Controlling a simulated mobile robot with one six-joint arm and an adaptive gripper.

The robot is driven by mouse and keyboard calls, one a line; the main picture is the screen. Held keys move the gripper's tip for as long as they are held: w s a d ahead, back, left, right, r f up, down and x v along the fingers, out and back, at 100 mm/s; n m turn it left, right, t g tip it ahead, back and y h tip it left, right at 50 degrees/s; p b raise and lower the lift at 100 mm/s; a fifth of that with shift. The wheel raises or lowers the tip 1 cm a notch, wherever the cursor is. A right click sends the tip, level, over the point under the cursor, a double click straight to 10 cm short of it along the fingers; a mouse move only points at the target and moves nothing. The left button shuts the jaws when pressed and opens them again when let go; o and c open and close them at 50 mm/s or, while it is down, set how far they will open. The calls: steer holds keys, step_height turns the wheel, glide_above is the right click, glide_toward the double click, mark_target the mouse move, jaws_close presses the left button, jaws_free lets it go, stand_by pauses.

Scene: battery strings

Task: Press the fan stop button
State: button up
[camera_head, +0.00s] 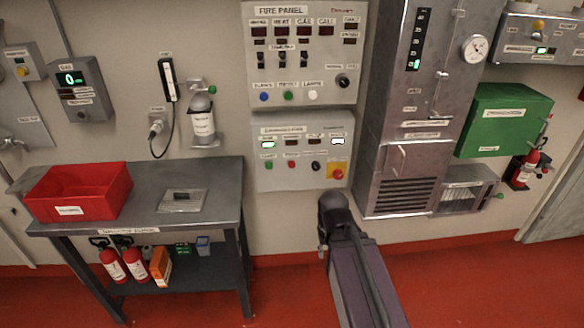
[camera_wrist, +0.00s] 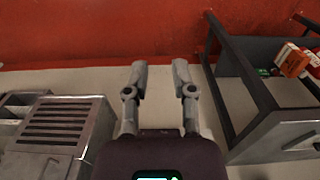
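The lower control panel (camera_head: 303,178) is a grey box on the wall under the fire panel. Its bottom row holds a green button (camera_head: 268,163), a small red button (camera_head: 292,165), a black knob (camera_head: 316,166) and a red mushroom button on a yellow plate (camera_head: 337,173). The labels are too small to read, so I cannot tell which is fan stop. My gripper (camera_wrist: 160,70) is open and empty in the wrist view, its two fingers apart. In the head view my arm stands in front of and below this panel, and its fingers are not clear.
A dark table (camera_head: 180,222) with a red bin (camera_head: 80,192) stands left of the panel. A metal cabinet (camera_head: 400,180) is right of it, with a green box (camera_head: 502,120) beyond. The red floor (camera_head: 460,265) is open in front. The wrist view shows the table frame (camera_wrist: 250,85) and cabinet vents (camera_wrist: 58,125).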

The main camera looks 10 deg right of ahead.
jaws_close()
stand_by(1.0)
